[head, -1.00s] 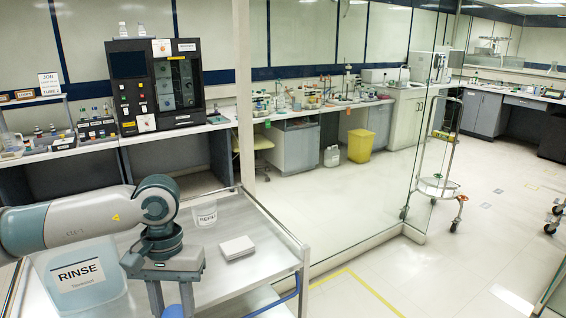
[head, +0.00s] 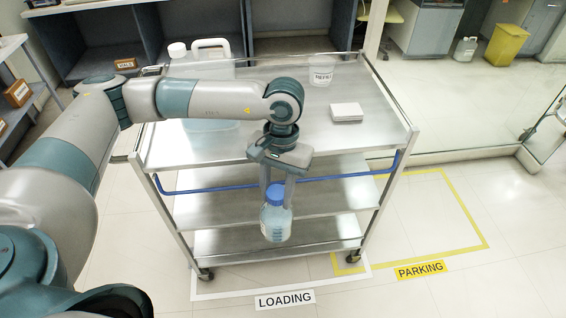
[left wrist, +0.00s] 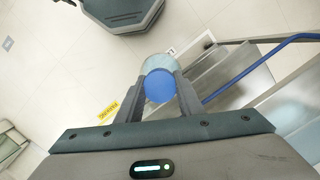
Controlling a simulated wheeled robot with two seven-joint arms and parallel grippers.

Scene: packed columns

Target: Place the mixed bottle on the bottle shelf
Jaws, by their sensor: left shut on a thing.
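My left gripper (head: 277,188) is shut on a clear bottle (head: 276,222) with a blue cap and pale blue contents. It holds the bottle upright in the air, in front of the cart's shelves in the head view. In the left wrist view the blue cap (left wrist: 159,86) sits between the two fingers. The bottle's label is mostly turned away and cannot be read. No bottle shelf can be made out for certain. My right gripper is not in view.
A steel cart (head: 372,125) with lower shelves and a blue rail (head: 330,179) stands just behind the bottle. On its top are a REFILL beaker (head: 321,72), a white block (head: 346,112) and a white jug (head: 211,48).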

